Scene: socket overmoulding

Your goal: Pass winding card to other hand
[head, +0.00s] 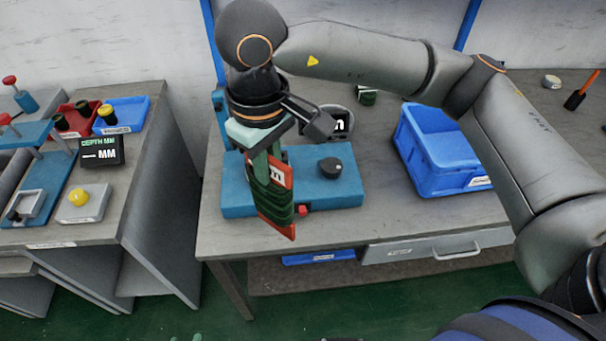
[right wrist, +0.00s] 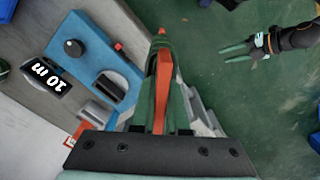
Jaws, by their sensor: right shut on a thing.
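The winding card (head: 273,206) is an orange-red card with dark green windings. My right gripper (head: 264,163) is shut on it and holds it, hanging down, in front of the blue machine. In the right wrist view the card (right wrist: 163,88) shows edge-on as an orange strip between the green fingers. My left gripper (right wrist: 250,48) shows at the upper right of that view, its two green fingers apart and empty. It is well apart from the card, above the green floor. In the head view the left gripper is not clearly seen.
A blue machine (head: 337,192) with a black knob stands on the grey workbench (head: 420,218) behind the card. A blue crate (head: 437,155) stands to its right. The left bench (head: 118,205) holds red and blue trays and a depth display (head: 101,151). Open floor lies between the benches.

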